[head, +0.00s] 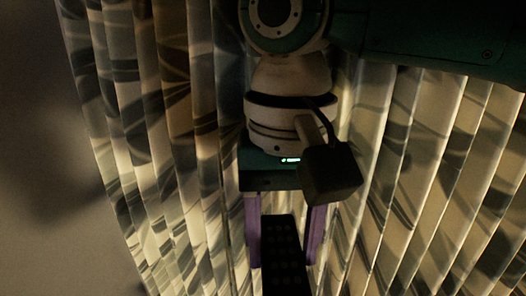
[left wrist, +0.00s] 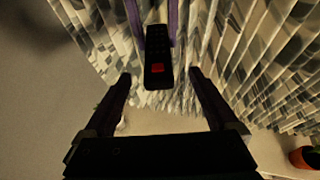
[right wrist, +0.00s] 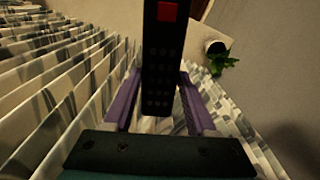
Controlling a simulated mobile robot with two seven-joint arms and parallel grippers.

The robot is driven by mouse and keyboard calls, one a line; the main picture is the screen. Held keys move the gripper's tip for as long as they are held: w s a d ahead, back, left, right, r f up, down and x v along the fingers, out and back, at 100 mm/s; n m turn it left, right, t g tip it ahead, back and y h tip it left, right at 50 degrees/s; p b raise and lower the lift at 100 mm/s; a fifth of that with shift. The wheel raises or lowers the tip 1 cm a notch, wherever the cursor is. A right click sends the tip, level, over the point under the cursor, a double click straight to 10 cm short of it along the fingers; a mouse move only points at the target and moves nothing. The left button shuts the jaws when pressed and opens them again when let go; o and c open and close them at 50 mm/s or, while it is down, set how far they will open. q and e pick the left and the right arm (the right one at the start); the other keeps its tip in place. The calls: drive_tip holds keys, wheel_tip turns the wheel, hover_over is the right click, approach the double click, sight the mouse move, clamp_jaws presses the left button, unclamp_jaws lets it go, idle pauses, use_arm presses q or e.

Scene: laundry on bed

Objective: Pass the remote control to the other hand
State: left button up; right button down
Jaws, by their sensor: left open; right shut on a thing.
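The remote control (head: 284,258) is long and black with rows of dark buttons. My right gripper (head: 284,264), with purple fingers, is shut on it in the head view. The right wrist view shows the remote (right wrist: 161,55) standing out past the purple fingers (right wrist: 158,75), with a red button near its far end. In the left wrist view that red-button end (left wrist: 158,78) points toward my left gripper (left wrist: 160,73). The head view does not show my left gripper.
Patterned pleated curtains (head: 420,170) hang behind and around my right arm. A plain wall (head: 75,210) is at the left. A green plant in a pot (right wrist: 218,55) shows in the right wrist view, and an orange pot (left wrist: 304,158) in the left wrist view.

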use_arm(q)
drive_tip(key=x, duration=0.5)
clamp_jaws()
use_arm(e)
drive_tip(key=shift+a, duration=0.1)
drive_tip(key=shift+c, duration=0.6)
unclamp_jaws()
